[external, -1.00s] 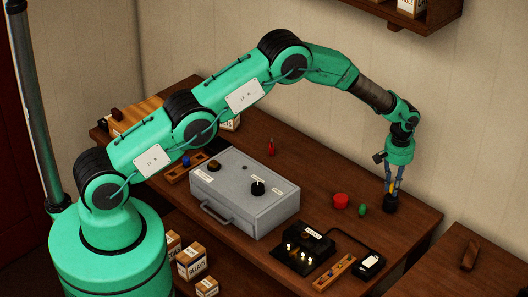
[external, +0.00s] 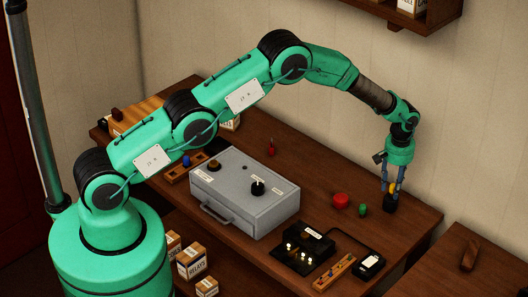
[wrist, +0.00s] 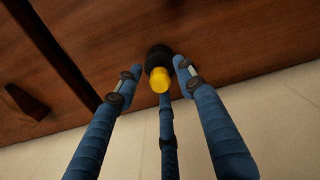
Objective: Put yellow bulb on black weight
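The yellow bulb (wrist: 160,84) is between my fingers in the wrist view, in line with the black weight (wrist: 157,57) behind it. In the external view the yellow bulb (external: 391,188) appears on top of the black weight (external: 390,206), which stands on the table's right part. My gripper (external: 391,193) is directly above the weight, pointing down. Its blue fingers are spread around the bulb. In the wrist view (wrist: 158,80) gaps show between the bulb and the left and right fingers; whether the middle finger touches is unclear.
A red round piece (external: 341,201) and a small green piece (external: 363,210) stand left of the weight. A grey case (external: 235,205) and a black lamp panel (external: 303,253) are further left and in front. The table's right edge is close.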

